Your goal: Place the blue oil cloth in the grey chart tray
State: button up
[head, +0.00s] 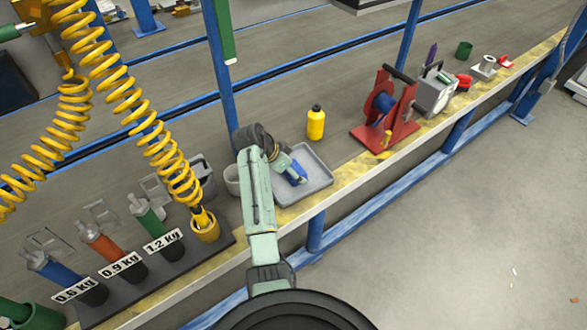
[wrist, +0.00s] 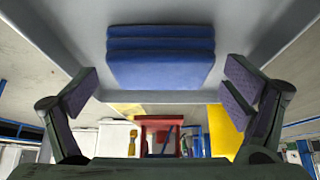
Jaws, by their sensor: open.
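The blue oil cloth (wrist: 160,60) is a folded stack lying on the bare floor of the grey chart tray (wrist: 262,30) in the wrist view. In the head view the cloth (head: 298,171) is a small blue patch in the grey tray (head: 319,162), partly covered by my gripper. My gripper (head: 297,178) is over the tray, close to the cloth. In the wrist view my gripper (wrist: 160,88) is open, its fingers apart to the left and right of the cloth with a visible gap on each side.
A yellow bottle (head: 316,124) stands behind the tray, and a red reel stand (head: 388,112) is to its right. A blue post (head: 220,75) rises behind my arm. A pale cup (head: 232,180) stands left of the tray. Yellow coiled hoses (head: 150,130) hang at the left.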

jog(key=b+v, duration=0.1)
jog(key=v, duration=1)
jog(key=shift+a+r+b, duration=0.15)
jog(key=shift+r+b, duration=0.1)
jog(key=shift+b, duration=0.05)
jog(key=shift+s, duration=0.1)
